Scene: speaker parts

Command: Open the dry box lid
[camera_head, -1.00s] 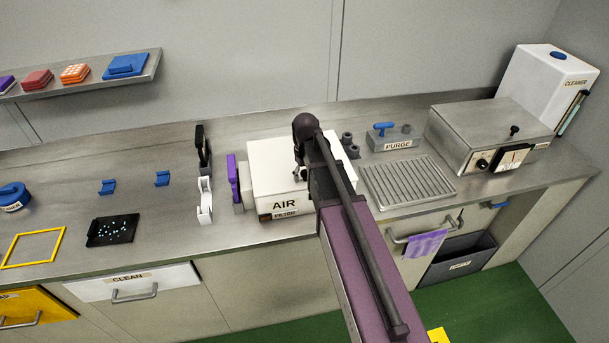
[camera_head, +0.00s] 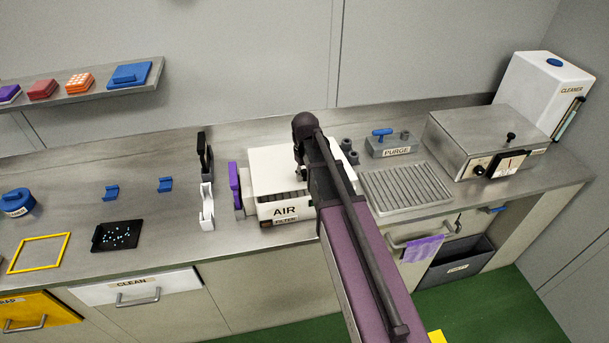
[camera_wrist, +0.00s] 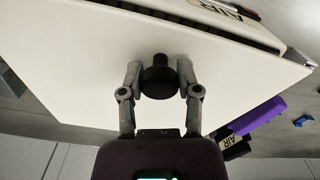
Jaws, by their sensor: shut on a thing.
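The white box labelled AIR and FILTER (camera_head: 284,211) stands on the counter, in the middle of the head view. Its white lid (camera_head: 272,165) is tilted up at the front, and a dark gap with a ribbed interior shows under its front edge. In the wrist view the lid (camera_wrist: 95,55) fills much of the picture, with a black round knob (camera_wrist: 160,82) on it. My gripper (camera_wrist: 159,68) is shut on this knob, one finger on each side. In the head view my arm hides the knob and the box's right side.
The PURGE block (camera_head: 392,147) is behind the tray. A purple piece (camera_head: 234,188) and white stand (camera_head: 207,207) are close on the left.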

